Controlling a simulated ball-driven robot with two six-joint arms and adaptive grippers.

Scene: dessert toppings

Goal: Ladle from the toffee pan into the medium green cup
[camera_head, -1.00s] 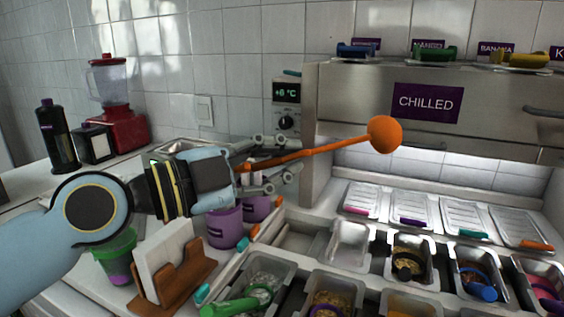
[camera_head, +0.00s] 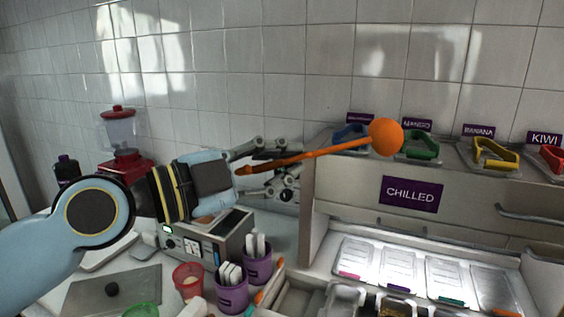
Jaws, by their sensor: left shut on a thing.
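My left gripper (camera_head: 272,166) is shut on the handle of an orange ladle (camera_head: 345,145) and holds it in the air in front of the tiled wall. The ladle points right, and its round bowl (camera_head: 385,137) shows its outside, so I cannot see whether anything is in it. A green cup (camera_head: 140,311) shows only its top at the bottom edge, below and left of the gripper. I cannot tell its size. I cannot make out the toffee pan; the pans at the bottom are cut off. My right gripper is not in view.
A scale-like device (camera_head: 208,236), a red cup (camera_head: 187,279) and purple holders (camera_head: 257,268) stand below the gripper. A steel cabinet marked CHILLED (camera_head: 413,195) stands right, with coloured tongs (camera_head: 490,153) on top. A red blender (camera_head: 124,160) stands back left.

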